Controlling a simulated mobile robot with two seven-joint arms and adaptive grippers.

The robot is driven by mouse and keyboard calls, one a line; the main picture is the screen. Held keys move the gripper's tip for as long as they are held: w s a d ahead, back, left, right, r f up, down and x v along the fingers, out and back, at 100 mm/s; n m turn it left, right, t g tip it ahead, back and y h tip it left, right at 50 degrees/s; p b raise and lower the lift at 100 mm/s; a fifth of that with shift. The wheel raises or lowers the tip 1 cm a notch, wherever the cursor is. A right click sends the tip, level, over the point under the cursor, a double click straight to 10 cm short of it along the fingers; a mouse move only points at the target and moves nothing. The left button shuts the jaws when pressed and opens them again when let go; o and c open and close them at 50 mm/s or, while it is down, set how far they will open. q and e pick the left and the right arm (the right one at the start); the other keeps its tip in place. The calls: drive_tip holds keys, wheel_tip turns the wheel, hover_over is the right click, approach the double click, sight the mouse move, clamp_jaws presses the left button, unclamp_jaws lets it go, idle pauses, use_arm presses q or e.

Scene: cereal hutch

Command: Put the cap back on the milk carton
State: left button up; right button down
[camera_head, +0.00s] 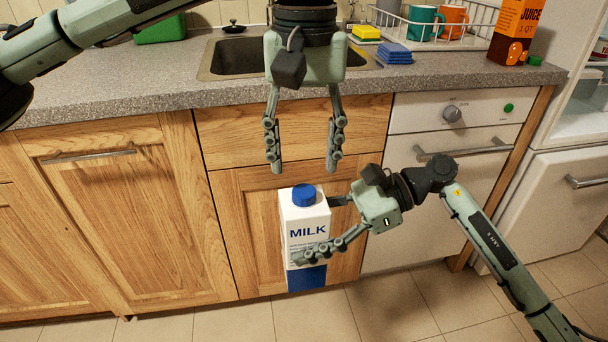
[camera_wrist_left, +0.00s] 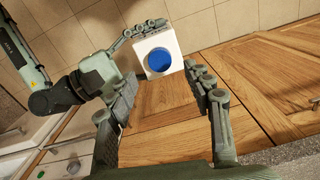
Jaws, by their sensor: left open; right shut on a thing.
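The white and blue milk carton (camera_head: 308,228) is upright in front of the cabinet, held in the air by my right gripper (camera_head: 318,232), which is shut around its sides. The blue cap (camera_head: 304,195) sits on top of the carton; I cannot tell how tightly it is seated. My left gripper (camera_head: 304,168) is open and empty, pointing down just above the cap with its fingers to either side. In the left wrist view, the cap (camera_wrist_left: 159,60) and the carton's white top (camera_wrist_left: 170,43) lie beyond my open left fingers (camera_wrist_left: 165,88).
The grey counter (camera_head: 150,84) with the sink (camera_head: 230,58) is behind. Wooden cabinet doors (camera_head: 150,220) stand close behind the milk carton.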

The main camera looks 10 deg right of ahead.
use_arm(q)
wheel_tip(320, 180, up, 7)
drive_tip(key=shift+f, duration=0.15)
idle(0.6)
